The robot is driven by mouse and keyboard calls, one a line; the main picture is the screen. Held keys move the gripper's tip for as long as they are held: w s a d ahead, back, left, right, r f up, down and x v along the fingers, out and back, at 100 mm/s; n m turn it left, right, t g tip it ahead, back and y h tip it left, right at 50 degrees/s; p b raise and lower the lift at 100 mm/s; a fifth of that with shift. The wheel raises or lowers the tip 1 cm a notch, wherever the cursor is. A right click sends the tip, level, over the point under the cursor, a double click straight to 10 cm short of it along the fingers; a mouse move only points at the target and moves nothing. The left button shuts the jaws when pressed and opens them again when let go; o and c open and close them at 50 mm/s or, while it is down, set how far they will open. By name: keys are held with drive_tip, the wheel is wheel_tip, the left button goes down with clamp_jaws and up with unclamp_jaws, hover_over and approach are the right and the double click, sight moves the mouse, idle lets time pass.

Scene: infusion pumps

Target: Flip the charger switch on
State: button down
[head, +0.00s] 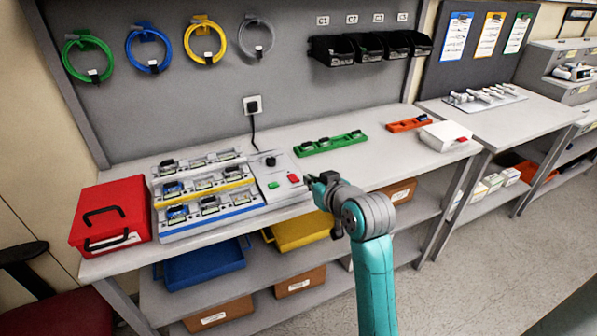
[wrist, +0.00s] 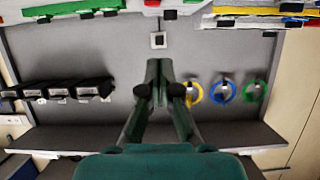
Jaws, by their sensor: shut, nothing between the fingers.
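The charger (head: 279,172) is a white box on the workbench, with a black knob (head: 271,161) on top, a red switch-like part (head: 293,178) at its right front and a green one (head: 273,185) at its left front. I cannot tell which way the red part is set. My gripper (head: 313,181) is just right of the charger, close to the red part; whether it touches is unclear. In the wrist view, which is upside down, my gripper (wrist: 158,66) has its fingers together with nothing between them.
A rack of battery bays (head: 205,191) stands left of the charger, then a red case (head: 110,215). A green tray (head: 331,143) lies behind to the right. A cable runs up to a wall socket (head: 252,106). The bench front at right is clear.

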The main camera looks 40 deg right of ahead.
drive_tip(key=shift+w+d+r, duration=0.35)
drive_tip(key=shift+d+r, duration=0.2)
drive_tip(key=shift+d, duration=0.05)
drive_tip(key=shift+w, duration=0.1)
hover_over(298, 186)
wheel_tip(298, 186, down, 4)
drive_tip(key=shift+r, duration=0.25)
wheel_tip(298, 186, down, 3)
drive_tip(key=shift+f, duration=0.6)
